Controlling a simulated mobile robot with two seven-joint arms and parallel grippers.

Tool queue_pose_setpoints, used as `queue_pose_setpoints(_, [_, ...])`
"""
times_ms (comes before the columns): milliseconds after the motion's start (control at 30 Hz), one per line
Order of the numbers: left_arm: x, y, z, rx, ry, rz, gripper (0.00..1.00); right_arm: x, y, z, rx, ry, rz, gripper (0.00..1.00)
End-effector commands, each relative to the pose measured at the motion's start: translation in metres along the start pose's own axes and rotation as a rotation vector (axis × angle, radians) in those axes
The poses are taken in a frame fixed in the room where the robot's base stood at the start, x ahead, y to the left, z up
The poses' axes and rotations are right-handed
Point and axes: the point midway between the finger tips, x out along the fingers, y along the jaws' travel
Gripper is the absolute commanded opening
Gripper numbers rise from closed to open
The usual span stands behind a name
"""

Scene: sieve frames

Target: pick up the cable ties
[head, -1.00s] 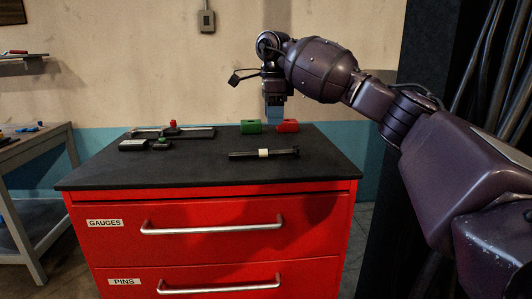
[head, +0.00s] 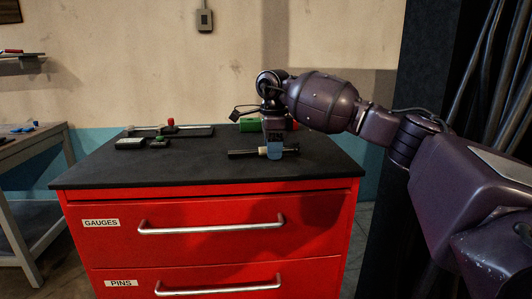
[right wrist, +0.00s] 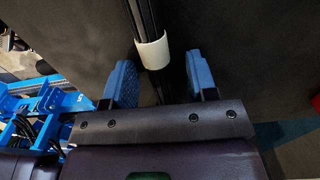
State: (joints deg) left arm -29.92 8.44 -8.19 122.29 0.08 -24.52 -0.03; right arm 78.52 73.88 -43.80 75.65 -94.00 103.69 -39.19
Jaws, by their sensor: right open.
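The cable ties are a black bundle (head: 242,154) with a white band around the middle, lying flat on the black cabinet top. My right gripper (head: 274,152) is over the bundle, pointing down, with its blue fingers open. In the right wrist view the bundle (right wrist: 144,18) runs in from the top, and its white band (right wrist: 153,52) lies just ahead of the gap between the open fingers (right wrist: 161,77). The fingers appear on either side of the bundle, not closed on it. In the head view the gripper hides part of the bundle. My left gripper is not in view.
The red cabinet (head: 205,215) has drawers with metal handles. A green block (head: 250,125) stands behind my right gripper, which partly hides a red block. The front of the top is clear.

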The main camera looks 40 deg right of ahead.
Motion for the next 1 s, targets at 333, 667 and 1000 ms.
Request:
queue_pose_setpoints(333, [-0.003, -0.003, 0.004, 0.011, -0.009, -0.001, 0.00, -0.001, 0.000, 0.000, 0.000, 0.000, -0.001, 0.12])
queue_pose_setpoints(667, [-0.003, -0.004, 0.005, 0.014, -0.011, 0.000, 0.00, -0.002, 0.000, 0.000, -0.001, -0.001, -0.001, 0.00])
queue_pose_setpoints(1000, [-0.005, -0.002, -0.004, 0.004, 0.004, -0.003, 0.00, -0.051, 0.001, 0.001, -0.002, -0.005, -0.007, 0.00])
